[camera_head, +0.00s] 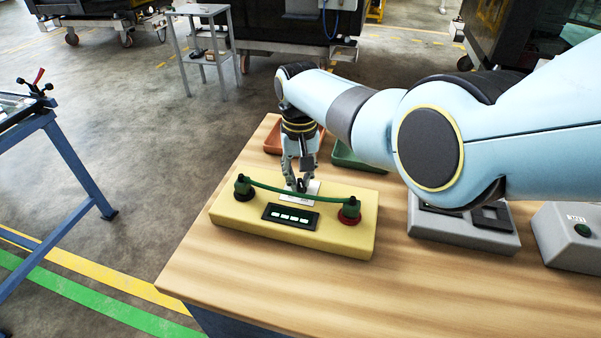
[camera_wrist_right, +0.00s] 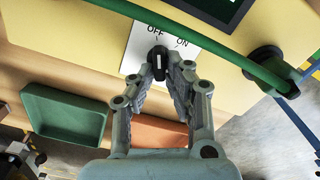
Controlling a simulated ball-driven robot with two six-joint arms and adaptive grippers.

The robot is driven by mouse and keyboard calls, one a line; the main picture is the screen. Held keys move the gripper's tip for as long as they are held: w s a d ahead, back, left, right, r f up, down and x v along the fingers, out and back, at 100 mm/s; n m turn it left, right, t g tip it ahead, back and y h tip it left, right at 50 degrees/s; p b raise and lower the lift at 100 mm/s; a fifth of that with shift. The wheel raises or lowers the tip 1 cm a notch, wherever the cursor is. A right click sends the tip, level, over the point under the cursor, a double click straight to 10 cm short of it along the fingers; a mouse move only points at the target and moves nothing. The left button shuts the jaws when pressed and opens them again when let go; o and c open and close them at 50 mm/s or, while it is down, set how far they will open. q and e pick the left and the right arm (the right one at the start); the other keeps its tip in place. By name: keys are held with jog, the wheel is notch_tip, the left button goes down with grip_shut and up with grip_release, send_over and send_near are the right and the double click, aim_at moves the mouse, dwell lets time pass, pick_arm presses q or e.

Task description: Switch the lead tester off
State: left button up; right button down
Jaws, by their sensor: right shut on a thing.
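The lead tester is a yellow box (camera_head: 230,212) on the wooden table, with a dark display (camera_head: 290,217) showing several lit pale-green bars. A green lead (camera_wrist_right: 243,66) arches between a green plug (camera_head: 242,184) and a second plug on a red socket (camera_head: 349,212). My right gripper (camera_head: 301,185) reaches down behind the lead. In the right wrist view its fingers are shut on the small black knob (camera_wrist_right: 158,58), beside a white plate (camera_wrist_right: 138,45) marked OFF and ON. The knob's white mark looks roughly in line with OFF, but its exact setting is unclear. My left gripper is not in view.
An orange tray (camera_head: 272,141) and a green tray (camera_head: 345,157) lie behind the tester. Grey devices (camera_head: 455,229) stand to the right, under and beside my right arm. The table's left edge is close to the tester; bare wood lies in front.

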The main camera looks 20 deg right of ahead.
aim_at(299, 178)
jog(key=shift+n, duration=0.6)
jog(key=c, duration=1.4)
grip_release()
jog(key=shift+o, duration=0.2)
jog(key=shift+r, duration=0.1)
notch_tip(299, 178, up, 12)
